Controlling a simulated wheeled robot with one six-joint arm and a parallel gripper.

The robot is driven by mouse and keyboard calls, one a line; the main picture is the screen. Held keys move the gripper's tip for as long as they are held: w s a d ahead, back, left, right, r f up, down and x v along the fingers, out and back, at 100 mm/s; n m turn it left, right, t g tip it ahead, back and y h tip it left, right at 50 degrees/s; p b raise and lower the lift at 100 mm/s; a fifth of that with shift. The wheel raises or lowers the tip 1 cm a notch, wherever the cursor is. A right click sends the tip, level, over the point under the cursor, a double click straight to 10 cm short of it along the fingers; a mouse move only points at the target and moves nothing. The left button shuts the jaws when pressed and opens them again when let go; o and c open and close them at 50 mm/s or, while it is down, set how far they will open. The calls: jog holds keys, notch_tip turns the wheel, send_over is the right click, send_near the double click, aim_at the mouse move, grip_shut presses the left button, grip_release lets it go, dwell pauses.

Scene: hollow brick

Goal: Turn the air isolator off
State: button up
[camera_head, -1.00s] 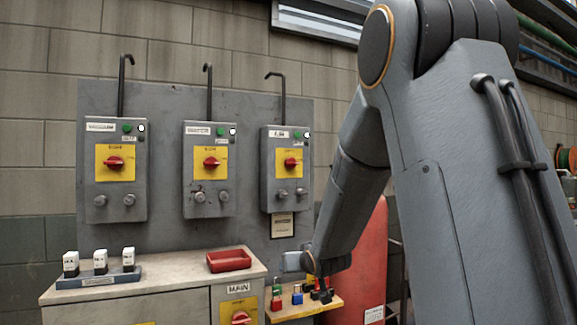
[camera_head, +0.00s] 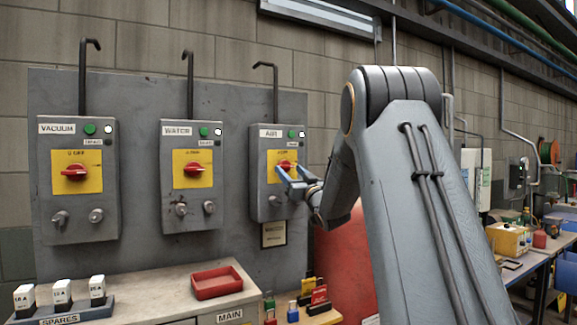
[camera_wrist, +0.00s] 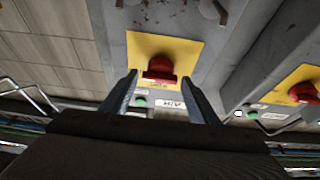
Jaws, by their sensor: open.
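The air isolator (camera_head: 258,195) is the rightmost of three grey boxes, labelled AIR, with a yellow plate and a red rotary knob (camera_head: 285,165). My gripper (camera_head: 289,172) is open in front of this knob and partly covers it. In the wrist view, which shows the box upside down, the red knob (camera_wrist: 160,68) appears between the two blue-grey fingers, with a gap on each side. My gripper (camera_wrist: 158,80) holds nothing. I cannot tell how far the fingertips are from the plate, and the knob's setting is hard to read.
The water isolator (camera_head: 171,215) and vacuum isolator (camera_head: 52,205) stand to the left. Below are a red tray (camera_head: 216,283), a spares rack (camera_head: 60,310) and several padlocks and tags (camera_head: 313,292). A red cylinder (camera_head: 345,260) stands behind my arm.

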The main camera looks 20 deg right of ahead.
jog(key=shift+p+x, duration=0.35)
jog(key=shift+x, duration=0.9)
jog(key=c, duration=0.8)
